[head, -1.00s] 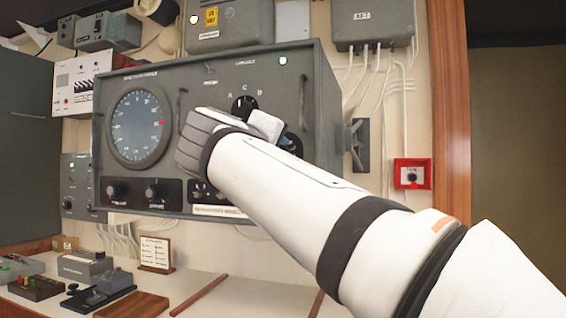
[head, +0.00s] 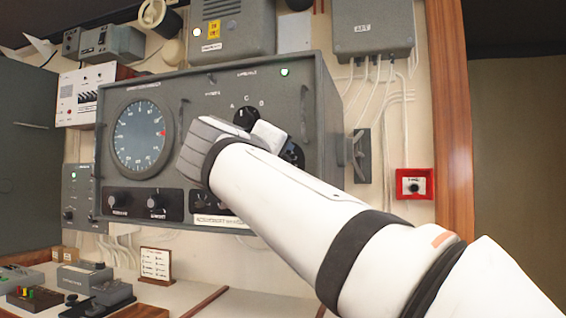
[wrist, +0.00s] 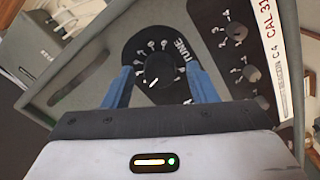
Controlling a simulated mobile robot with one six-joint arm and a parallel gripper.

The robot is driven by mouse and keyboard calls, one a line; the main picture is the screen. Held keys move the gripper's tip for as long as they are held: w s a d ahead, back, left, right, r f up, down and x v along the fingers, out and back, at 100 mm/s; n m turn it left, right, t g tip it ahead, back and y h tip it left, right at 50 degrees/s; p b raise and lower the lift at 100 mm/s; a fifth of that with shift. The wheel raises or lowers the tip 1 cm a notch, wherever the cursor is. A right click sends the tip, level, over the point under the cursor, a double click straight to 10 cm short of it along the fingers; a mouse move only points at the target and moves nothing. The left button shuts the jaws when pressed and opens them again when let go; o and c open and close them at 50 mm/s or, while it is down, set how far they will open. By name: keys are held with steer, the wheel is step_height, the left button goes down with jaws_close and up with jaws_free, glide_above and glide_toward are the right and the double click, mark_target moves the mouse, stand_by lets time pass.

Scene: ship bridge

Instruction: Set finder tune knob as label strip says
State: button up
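The finder is a grey box (head: 178,90) with a round dial (head: 142,138) on its left. Its tune knob (wrist: 158,70) is black with a white pointer line and sits on a black plate marked TUNE, ringed by small white marks. In the wrist view the pointer aims toward the lower left. My gripper (wrist: 160,84) is open, with one blue finger on each side of the knob and gaps visible. In the head view my arm hides most of the knob. The label strip (wrist: 283,60) is white; I can read "CAL.31" in red and "C4" along the panel edge.
A selector knob marked A, C and B (head: 246,117) is close to my wrist. Smaller knobs (wrist: 237,32) line a dark panel beside the tune plate. A handle (head: 303,112) stands out on the finder's right. A red switch box (head: 414,184) is on the wall.

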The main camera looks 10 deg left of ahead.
steer(key=shift+s, duration=0.1)
steer(key=s, duration=0.7)
steer(key=shift+s+a, duration=0.3)
